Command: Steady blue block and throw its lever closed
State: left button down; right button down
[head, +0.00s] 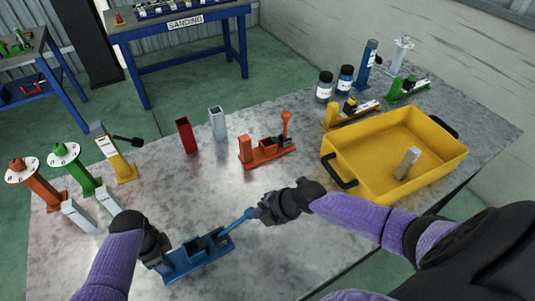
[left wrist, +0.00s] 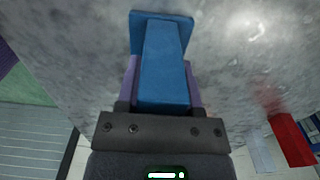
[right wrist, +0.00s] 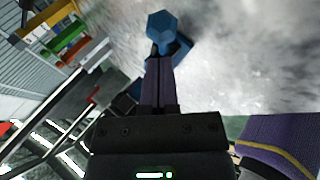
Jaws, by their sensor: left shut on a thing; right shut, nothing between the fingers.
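The blue block (head: 203,258) stands on the metal table near the front edge. Its lever (head: 236,221) slants out low to the upper right and ends in a faceted knob, seen in the right wrist view (right wrist: 161,27). My left gripper (head: 160,262) is shut on the block's upright post at its left end; the post (left wrist: 165,65) sits between the fingers in the left wrist view. My right gripper (head: 262,212) is shut and empty at the knob end of the lever. Its fingertips (right wrist: 160,65) lie just behind the knob; contact cannot be told.
An orange lever block (head: 266,153) stands behind, its lever upright. A yellow bin (head: 365,185) holding a grey piece is at the right. Red (head: 186,135) and grey (head: 217,123) holders stand at the back. Several coloured posts line the left edge. The table between is clear.

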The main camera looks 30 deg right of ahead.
jog(key=s+v, duration=0.1)
jog(key=v, duration=1.1)
jog(key=shift+s, duration=0.3)
pick_arm(q)
grip_release()
notch_tip(320, 180, up, 8)
jog(key=p, duration=0.8)
jog(key=shift+r, duration=0.2)
jog(key=shift+f, duration=0.15)
pick_arm(e)
notch_tip(320, 180, up, 8)
